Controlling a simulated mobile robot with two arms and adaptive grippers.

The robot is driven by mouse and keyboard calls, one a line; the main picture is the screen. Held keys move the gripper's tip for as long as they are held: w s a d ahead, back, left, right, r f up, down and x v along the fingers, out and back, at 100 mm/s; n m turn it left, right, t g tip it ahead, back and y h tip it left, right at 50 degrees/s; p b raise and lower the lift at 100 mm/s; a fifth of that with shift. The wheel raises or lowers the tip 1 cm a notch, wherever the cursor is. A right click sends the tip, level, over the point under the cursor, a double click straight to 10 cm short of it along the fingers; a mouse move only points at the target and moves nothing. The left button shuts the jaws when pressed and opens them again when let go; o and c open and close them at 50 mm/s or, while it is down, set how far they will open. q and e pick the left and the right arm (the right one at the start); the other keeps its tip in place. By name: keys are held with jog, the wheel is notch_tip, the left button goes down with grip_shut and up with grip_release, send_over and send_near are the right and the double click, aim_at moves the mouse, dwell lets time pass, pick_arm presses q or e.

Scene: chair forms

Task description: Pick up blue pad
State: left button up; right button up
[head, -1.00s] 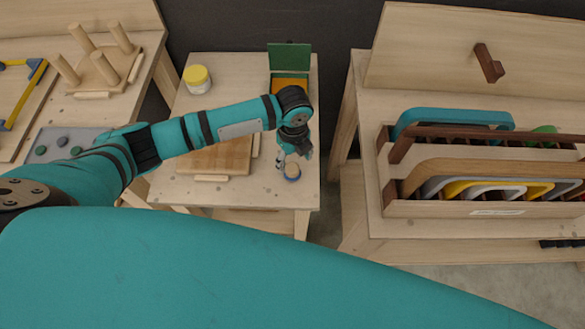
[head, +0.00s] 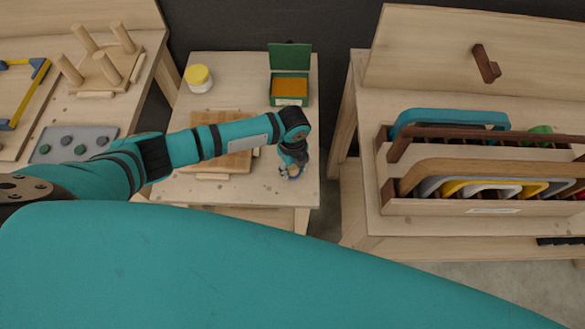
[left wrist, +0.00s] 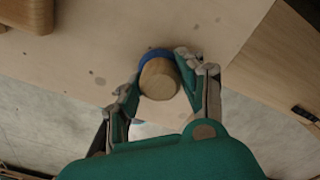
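The blue pad (left wrist: 153,54) is a round piece with a blue base and a wooden knob, standing on the middle table near its front right corner. In the head view the blue pad (head: 296,177) is mostly hidden by my left gripper (head: 290,170). In the left wrist view my left gripper (left wrist: 158,68) is open, one finger on each side of the pad. The fingertips are close to the blue base; I cannot tell whether either touches it. My right gripper is not in view.
On the same table are a wooden board (head: 229,162), a green box (head: 290,59) with an orange inside, and a yellow-lidded jar (head: 199,78). A rack (head: 450,207) of curved forms stands on the right table. A peg stand (head: 103,70) is at the left.

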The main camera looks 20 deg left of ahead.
aim_at(292, 168)
pick_arm(q)
grip_shut()
jog(key=shift+r, duration=0.2)
jog(key=shift+r, duration=0.2)
jog(key=r, duration=0.1)
jog(key=r+b, duration=0.1)
jog(key=shift+s+d+r, duration=0.1)
jog(key=shift+s+r, duration=0.25)
jog(key=shift+s, duration=0.05)
jog(key=s+d+r+b, duration=0.1)
jog(key=s+d+b, duration=0.1)
jog(key=s, duration=1.3)
jog(key=shift+d+r+b, duration=0.3)
jog(key=shift+d+b, duration=0.1)
jog(key=shift+d, duration=0.2)
jog(key=shift+c, duration=1)
grip_release()
jog(key=c, duration=0.3)
